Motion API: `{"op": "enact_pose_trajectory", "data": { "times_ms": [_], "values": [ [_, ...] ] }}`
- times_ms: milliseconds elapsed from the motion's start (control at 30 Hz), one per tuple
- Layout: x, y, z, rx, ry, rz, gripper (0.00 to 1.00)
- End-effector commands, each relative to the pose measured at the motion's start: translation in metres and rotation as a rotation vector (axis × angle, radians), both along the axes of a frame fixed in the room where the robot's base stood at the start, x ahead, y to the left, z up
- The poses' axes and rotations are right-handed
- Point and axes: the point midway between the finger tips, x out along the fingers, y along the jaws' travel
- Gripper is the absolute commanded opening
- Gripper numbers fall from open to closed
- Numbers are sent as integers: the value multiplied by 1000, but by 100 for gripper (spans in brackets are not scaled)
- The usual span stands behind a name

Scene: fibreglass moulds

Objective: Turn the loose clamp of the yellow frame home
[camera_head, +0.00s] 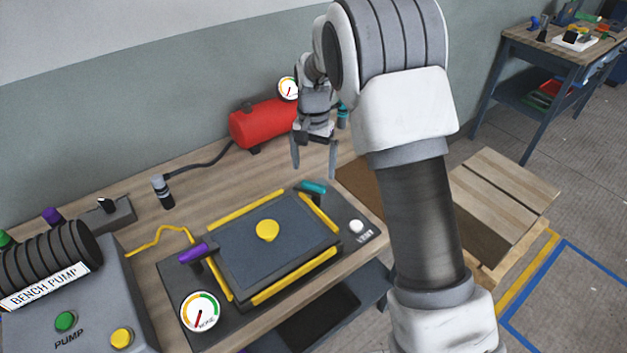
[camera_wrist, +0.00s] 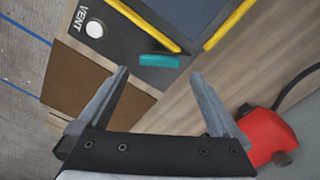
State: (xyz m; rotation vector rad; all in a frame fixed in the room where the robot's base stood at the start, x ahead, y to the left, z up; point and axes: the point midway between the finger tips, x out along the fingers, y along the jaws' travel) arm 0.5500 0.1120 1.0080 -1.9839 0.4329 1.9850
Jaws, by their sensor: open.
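The yellow frame (camera_head: 295,276) is a set of yellow strips around a dark plate on the bench; part of it shows in the wrist view (camera_wrist: 228,25). A teal clamp handle (camera_head: 314,187) lies at the frame's back corner, and it also shows in the wrist view (camera_wrist: 159,60). A purple clamp handle (camera_head: 192,252) is at the frame's left corner. I cannot tell from its pose which clamp is loose. My gripper (camera_head: 314,170) points down, open and empty, above and slightly behind the teal handle. In the wrist view the teal handle lies just beyond and between the fingertips (camera_wrist: 160,73).
A red tank (camera_head: 262,123) with a gauge stands behind my gripper. A bench pump (camera_head: 70,300) is at the left. A white VENT button (camera_head: 356,226) is right of the frame. A wooden crate (camera_head: 500,205) stands right of the bench.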

Motion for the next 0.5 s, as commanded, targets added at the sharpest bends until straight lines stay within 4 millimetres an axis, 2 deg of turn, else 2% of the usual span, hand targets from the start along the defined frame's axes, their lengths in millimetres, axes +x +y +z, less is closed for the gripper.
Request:
{"op": "enact_pose_trajectory", "data": {
  "times_ms": [33, 200, 333, 500],
  "values": [
    [-1, 0, -12, 0, 4, 0, 100],
    [0, 0, -39, 0, 3, 0, 100],
    [0, 0, -51, 0, 1, 0, 100],
    [0, 0, -55, 0, -1, 0, 100]
  ]
}}
